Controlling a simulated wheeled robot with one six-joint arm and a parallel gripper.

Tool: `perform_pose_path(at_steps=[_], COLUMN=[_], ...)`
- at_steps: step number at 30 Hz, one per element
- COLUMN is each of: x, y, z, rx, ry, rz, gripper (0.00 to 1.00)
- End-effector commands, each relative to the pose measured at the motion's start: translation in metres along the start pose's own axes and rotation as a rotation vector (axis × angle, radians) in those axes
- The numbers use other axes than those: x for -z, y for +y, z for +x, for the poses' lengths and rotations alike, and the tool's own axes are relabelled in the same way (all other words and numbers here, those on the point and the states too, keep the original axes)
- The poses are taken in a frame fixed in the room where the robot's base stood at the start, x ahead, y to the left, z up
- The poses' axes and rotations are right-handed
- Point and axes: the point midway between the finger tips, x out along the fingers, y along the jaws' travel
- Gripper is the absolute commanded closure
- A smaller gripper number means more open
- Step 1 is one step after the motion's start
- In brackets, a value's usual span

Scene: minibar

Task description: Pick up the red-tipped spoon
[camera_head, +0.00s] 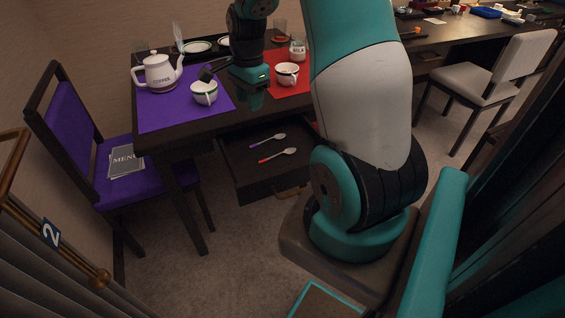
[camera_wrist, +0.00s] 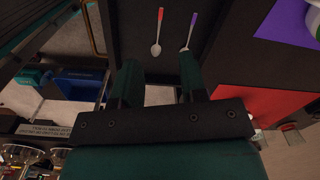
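The red-tipped spoon (camera_head: 278,156) lies in the open drawer (camera_head: 236,171), its silver bowl pointing right in the head view. A purple-tipped spoon (camera_head: 267,141) lies just behind it, nearly parallel. The wrist view also shows the red-tipped spoon (camera_wrist: 157,34) and the purple-tipped spoon (camera_wrist: 189,32) to its right, both beyond the fingertips. My gripper (camera_wrist: 160,70) is open, with nothing between its fingers, and is apart from both spoons. In the head view it hangs around the table's front edge, between the purple and red mats.
The purple mat (camera_head: 156,112) holds a white coffee pot (camera_head: 160,73) and a cup (camera_head: 204,93). The red mat (camera_head: 291,84) holds another cup (camera_head: 287,75) and a milk jar (camera_head: 298,50). A purple chair (camera_head: 75,130) with a menu (camera_head: 126,160) stands left.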

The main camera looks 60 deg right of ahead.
Motion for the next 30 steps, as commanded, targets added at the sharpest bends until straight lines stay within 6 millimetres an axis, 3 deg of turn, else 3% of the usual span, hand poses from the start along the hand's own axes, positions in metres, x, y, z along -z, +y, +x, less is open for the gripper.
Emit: perform_pose_path(at_steps=[1,3,6,21,30], x=[0.027,0.05,0.065,0.069,0.069], y=[0.002,0.004,0.006,0.01,0.012], z=[0.02,0.032,0.044,0.145,0.17], rx=[-0.014,-0.023,-0.028,-0.03,-0.03], ry=[0.016,0.034,0.046,0.047,0.047], rz=[0.134,0.264,0.35,0.355,0.354], gripper=[0.61,0.61,0.61,0.61,0.61])
